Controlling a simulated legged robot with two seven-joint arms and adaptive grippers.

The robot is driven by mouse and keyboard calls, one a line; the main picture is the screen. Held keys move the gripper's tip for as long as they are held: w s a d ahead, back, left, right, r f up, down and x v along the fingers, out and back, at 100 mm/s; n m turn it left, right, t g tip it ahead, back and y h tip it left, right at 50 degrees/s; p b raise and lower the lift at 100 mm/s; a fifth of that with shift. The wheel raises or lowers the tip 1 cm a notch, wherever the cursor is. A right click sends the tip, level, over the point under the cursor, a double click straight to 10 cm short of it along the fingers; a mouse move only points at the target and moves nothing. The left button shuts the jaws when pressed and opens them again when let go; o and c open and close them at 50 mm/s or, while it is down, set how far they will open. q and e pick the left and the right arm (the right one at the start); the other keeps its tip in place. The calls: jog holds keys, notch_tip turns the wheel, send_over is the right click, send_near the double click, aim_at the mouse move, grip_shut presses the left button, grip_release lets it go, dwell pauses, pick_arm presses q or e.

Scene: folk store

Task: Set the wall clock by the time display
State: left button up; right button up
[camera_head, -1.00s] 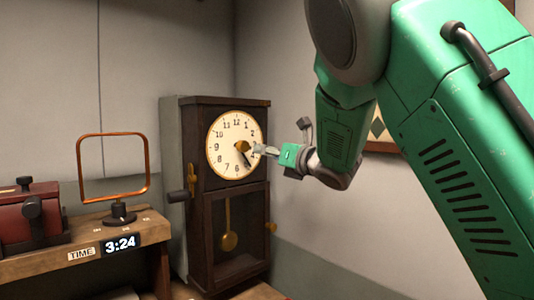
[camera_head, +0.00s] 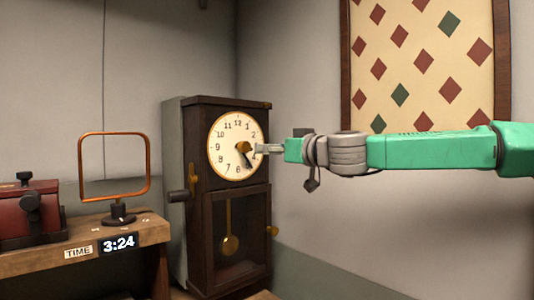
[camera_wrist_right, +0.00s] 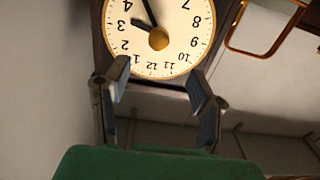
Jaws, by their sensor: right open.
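The wall clock (camera_head: 226,182) is a dark wooden case with a round cream dial (camera_head: 222,150), gold hub and pendulum. Its long black hand (camera_head: 248,163) points down right, near 5. In the right wrist view the dial (camera_wrist_right: 178,55) is upside down; the long hand (camera_wrist_right: 150,12) points near 5 and a short hand (camera_wrist_right: 139,25) towards 3 to 4. The time display (camera_head: 119,243) reads 3:24. My right gripper (camera_head: 260,149) is at the dial's right edge; in its wrist view its fingers (camera_wrist_right: 157,87) are apart with nothing between. Contact with the hands cannot be told. My left gripper is out of view.
A wooden desk (camera_head: 150,232) at left bears an orange frame on a stand (camera_head: 149,165), a red box (camera_head: 30,210) and a TIME label (camera_head: 78,253). A crank (camera_head: 180,196) sticks out of the clock's left side. A diamond-patterned panel (camera_head: 420,30) hangs behind my right arm.

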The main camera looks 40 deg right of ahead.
aim_at(247, 147)
jog(key=shift+w+a+f+b, duration=0.1)
jog(key=shift+w+b, duration=0.45)
jog(key=shift+w, duration=1.85)
jog(key=shift+w+a+b, duration=0.1)
jog(key=shift+w+b, duration=0.4)
jog(key=shift+w, duration=1.85)
jog(key=shift+w+r, duration=0.1)
jog(key=shift+r, duration=0.1)
jog(key=shift+f, duration=0.1)
jog(key=c, duration=0.7)
jog(key=shift+c, duration=0.2)
